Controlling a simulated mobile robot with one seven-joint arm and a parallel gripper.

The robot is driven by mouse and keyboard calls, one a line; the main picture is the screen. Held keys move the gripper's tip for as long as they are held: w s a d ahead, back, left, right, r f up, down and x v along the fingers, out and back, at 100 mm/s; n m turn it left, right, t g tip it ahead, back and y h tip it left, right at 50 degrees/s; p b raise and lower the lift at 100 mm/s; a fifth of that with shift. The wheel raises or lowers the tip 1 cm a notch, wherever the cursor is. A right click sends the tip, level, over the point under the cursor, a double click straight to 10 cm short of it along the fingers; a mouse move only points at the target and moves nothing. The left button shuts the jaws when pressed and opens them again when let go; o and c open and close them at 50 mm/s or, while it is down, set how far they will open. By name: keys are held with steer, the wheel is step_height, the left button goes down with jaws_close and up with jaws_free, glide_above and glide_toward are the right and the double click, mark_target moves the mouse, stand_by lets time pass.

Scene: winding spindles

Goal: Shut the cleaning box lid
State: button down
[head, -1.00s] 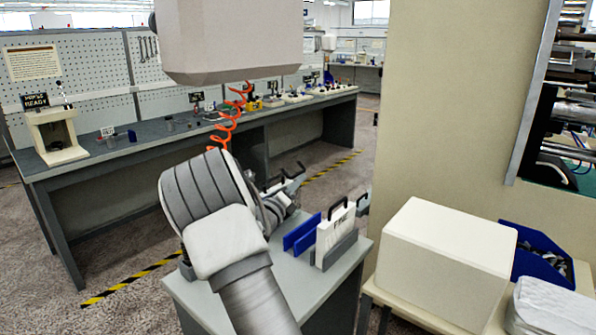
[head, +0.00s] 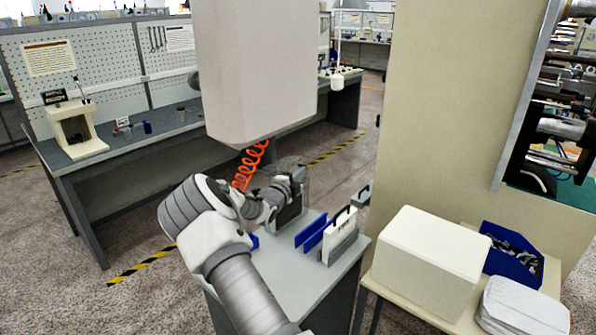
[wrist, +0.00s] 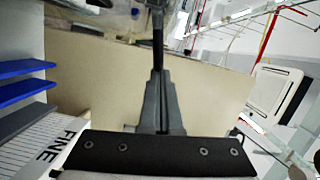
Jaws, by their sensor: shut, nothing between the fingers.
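A clear-walled box (head: 287,218), which looks like the cleaning box, stands on the small grey table behind my arm. A clear panel that looks like its lid (head: 302,176) stands raised at its back. My gripper (head: 297,176) is at this panel, over the box; I cannot tell whether they touch. In the wrist view my gripper (wrist: 158,75) is shut, its fingers together and nothing between them. Blurred clear plastic (wrist: 95,20) shows beyond the fingertips. My arm hides part of the box.
A cream box (head: 428,262) and a blue bin (head: 512,258) are on the right bench. A large tan panel (head: 450,110) rises behind.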

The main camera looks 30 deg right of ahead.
mark_target(279, 167)
steer(key=shift+w+a+r+p, duration=0.15)
steer(key=shift+w+r+p, duration=0.15)
steer(key=shift+w, duration=0.2)
steer(key=shift+w+a+r+p, duration=0.15)
steer(key=shift+w+r+p, duration=0.05)
steer(key=shift+w+p, duration=0.2)
steer(key=shift+w+a+r, duration=0.1)
steer(key=shift+w+a, duration=0.1)
steer(key=shift+w, duration=0.5)
steer(key=shift+w+a+r, duration=0.1)
steer(key=shift+w+a, duration=0.1)
steer(key=shift+w, duration=0.45)
steer(key=shift+w+a+f, duration=0.1)
steer(key=shift+w+a, duration=0.05)
steer(key=shift+w, duration=0.3)
steer(key=shift+w+a+f, duration=0.1)
steer(key=shift+w+a, duration=0.05)
steer(key=shift+w, duration=0.25)
steer(key=shift+w+a+f, duration=0.2)
steer(key=shift+w+f, duration=0.1)
steer(key=shift+w, duration=0.3)
steer(key=shift+w+a+f, duration=0.2)
steer(key=shift+w+f, duration=0.05)
steer(key=shift+w, duration=0.35)
steer(key=shift+a, duration=0.1)
